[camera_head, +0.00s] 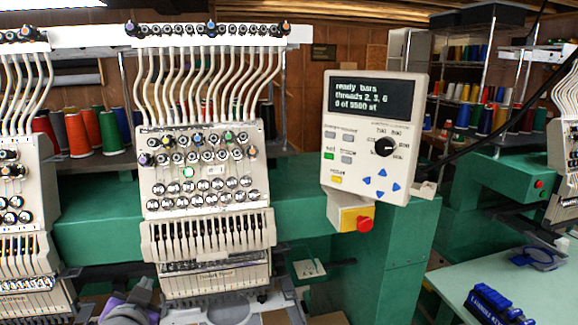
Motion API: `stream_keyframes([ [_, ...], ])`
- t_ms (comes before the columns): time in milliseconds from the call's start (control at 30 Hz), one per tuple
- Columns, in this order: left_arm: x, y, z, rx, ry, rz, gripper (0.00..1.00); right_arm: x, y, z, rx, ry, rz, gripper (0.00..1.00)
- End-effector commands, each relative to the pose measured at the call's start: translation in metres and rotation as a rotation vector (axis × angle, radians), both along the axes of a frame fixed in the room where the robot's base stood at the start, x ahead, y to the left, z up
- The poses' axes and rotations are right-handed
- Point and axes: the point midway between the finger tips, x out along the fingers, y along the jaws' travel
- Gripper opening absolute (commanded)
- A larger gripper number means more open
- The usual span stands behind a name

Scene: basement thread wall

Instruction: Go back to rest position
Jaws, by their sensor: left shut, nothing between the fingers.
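My left gripper (141,290), grey with purple parts, shows at the bottom edge, left of centre. It is shut and empty, below and in front of the middle embroidery head (208,230). Most of my left arm is out of the frame. My right gripper is not in view. The control panel (373,135) is on the green machine body, right of centre. Its screen reads "ready bars", "threads 2, 3, 6" and "0 of 5500 st". One green light is lit on the middle head.
A red stop button (364,224) sits on a yellow box below the panel. Another head (25,230) stands at the left. Thread cones (90,128) fill the shelves behind. A pale table (500,268) with a blue labelled object (497,307) is at the lower right.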

Motion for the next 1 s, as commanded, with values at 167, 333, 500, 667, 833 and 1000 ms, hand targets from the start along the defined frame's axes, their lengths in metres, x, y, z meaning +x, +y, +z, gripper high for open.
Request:
stream_keyframes([
  [167, -0.066, -0.029, -0.120, -0.246, 0.253, 0.088, 0.00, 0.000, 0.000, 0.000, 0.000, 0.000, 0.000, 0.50],
  [333, -0.129, -0.068, -0.205, -0.427, 0.481, 0.103, 0.00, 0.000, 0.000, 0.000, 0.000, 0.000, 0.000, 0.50],
  [500, -0.171, -0.095, -0.247, -0.526, 0.624, 0.091, 0.00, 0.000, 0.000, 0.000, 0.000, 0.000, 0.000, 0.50],
  [667, -0.183, -0.103, -0.258, -0.552, 0.666, 0.085, 0.00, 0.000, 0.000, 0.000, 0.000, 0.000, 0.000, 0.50],
  [833, -0.183, -0.103, -0.257, -0.552, 0.666, 0.085, 0.00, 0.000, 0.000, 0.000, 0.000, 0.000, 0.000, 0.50],
  [1000, -0.182, -0.103, -0.257, -0.552, 0.664, 0.086, 0.00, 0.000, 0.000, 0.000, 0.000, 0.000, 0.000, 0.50],
])
